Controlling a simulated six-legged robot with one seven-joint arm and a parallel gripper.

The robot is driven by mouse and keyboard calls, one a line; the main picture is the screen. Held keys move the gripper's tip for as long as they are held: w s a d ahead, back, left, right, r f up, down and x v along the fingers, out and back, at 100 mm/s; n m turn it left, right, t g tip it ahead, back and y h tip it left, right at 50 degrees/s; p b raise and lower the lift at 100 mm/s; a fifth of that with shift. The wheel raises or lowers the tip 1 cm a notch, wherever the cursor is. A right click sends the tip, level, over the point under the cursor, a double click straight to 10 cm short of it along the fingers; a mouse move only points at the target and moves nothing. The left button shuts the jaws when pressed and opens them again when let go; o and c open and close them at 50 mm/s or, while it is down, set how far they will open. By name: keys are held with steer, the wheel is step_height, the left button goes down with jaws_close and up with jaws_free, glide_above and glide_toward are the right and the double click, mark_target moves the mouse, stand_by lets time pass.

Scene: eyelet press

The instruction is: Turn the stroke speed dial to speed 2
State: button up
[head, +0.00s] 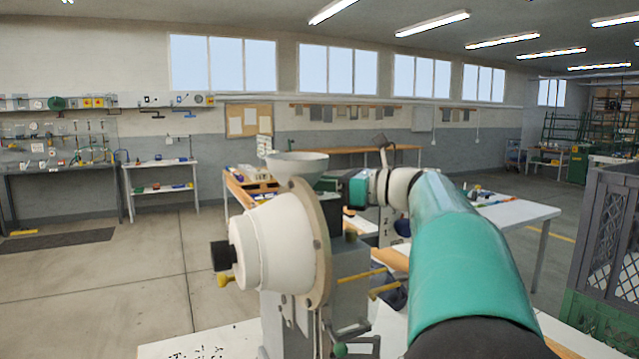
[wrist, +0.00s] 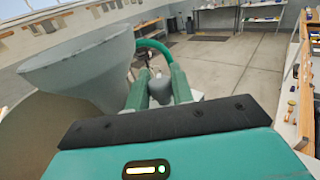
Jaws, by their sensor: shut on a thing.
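The eyelet press (head: 285,245) stands close in front of me in the head view, with a cream round housing and a pale funnel on top (head: 297,163). In the wrist view the funnel (wrist: 85,65) fills the upper left. My gripper (wrist: 160,88) has its two green fingers closed on the sides of a small grey round knob (wrist: 161,92), which looks like the stroke speed dial. No speed marks or pointer can be read. In the head view my arm reaches to the press's far right side, and the dial and fingertips are hidden there.
A grey crate (head: 605,230) stands at the right.

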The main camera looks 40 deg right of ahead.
steer(key=shift+n+g+y, duration=2.3)
steer(key=shift+n+y, duration=0.1)
steer(key=shift+y, duration=0.6)
jaws_close()
steer(key=shift+s, duration=0.1)
steer(key=o, duration=0.6)
jaws_free()
steer(key=shift+d, duration=0.1)
steer(key=shift+o, duration=0.2)
steer(key=v, duration=1.3)
steer(key=shift+d, duration=0.25)
steer(key=shift+s, duration=0.1)
